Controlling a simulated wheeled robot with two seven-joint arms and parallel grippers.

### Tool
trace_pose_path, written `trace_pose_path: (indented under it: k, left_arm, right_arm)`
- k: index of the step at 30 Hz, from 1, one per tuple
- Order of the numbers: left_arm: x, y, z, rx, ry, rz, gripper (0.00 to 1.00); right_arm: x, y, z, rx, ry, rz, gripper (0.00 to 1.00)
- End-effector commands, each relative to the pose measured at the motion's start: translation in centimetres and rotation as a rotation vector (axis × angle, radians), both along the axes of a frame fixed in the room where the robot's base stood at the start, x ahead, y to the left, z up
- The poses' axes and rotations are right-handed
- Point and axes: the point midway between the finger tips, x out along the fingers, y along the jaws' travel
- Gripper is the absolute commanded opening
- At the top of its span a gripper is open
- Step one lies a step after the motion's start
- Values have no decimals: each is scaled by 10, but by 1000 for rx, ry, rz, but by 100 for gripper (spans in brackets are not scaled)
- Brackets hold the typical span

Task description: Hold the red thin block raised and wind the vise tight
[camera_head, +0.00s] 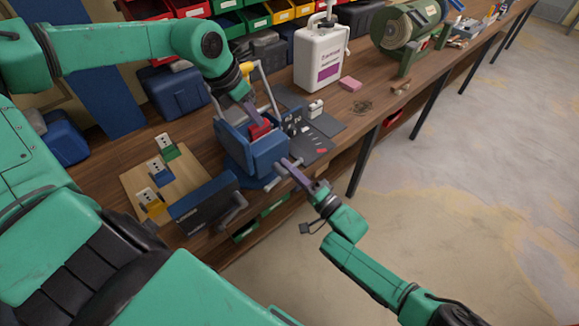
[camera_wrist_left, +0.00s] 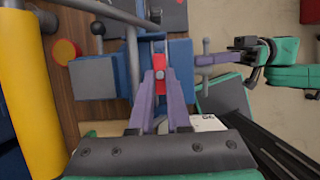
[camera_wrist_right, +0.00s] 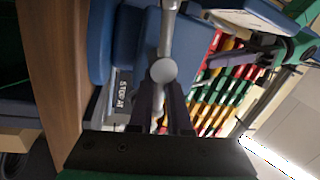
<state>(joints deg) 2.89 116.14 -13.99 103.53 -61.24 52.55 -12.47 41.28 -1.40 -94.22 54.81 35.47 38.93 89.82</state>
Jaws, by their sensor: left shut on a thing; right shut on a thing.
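The blue vise (camera_head: 255,160) stands at the bench's front edge. The red thin block (camera_head: 260,128) sits upright at its jaws, and shows between my left fingers in the left wrist view (camera_wrist_left: 160,80). My left gripper (camera_head: 254,117) is shut on the block from above. My right gripper (camera_head: 291,168) is at the front of the vise, shut on its grey handle (camera_wrist_right: 168,35), whose round end shows between the fingers in the right wrist view. I cannot tell whether the vise jaws touch the block, since my fingers hide part of the gap.
A wooden board (camera_head: 130,184) with several socket blocks lies left of the vise. A dark box (camera_head: 205,198) stands at the front edge. A grey mat (camera_head: 328,124) with small parts lies to the right. A white jug (camera_head: 318,58) and a pink block (camera_head: 350,84) are farther back.

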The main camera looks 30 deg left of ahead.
Motion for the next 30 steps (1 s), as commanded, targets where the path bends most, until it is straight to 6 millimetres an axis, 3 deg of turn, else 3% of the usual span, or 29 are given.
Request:
trace_pose_path:
  k: [1,12,29,30]
  left_arm:
    - [1,1,-1,2,-3,1,0]
    - [1,1,-1,4,-4,2,0]
    - [1,2,-1,4,-5,3,0]
    - [1,2,-1,4,-5,3,0]
  right_arm:
    - [-7,1,-11,-8,38,9,0]
    - [-8,1,-12,45,206,11,0]
    - [-9,2,-11,59,233,14,0]
    - [-9,2,-11,60,233,14,31]
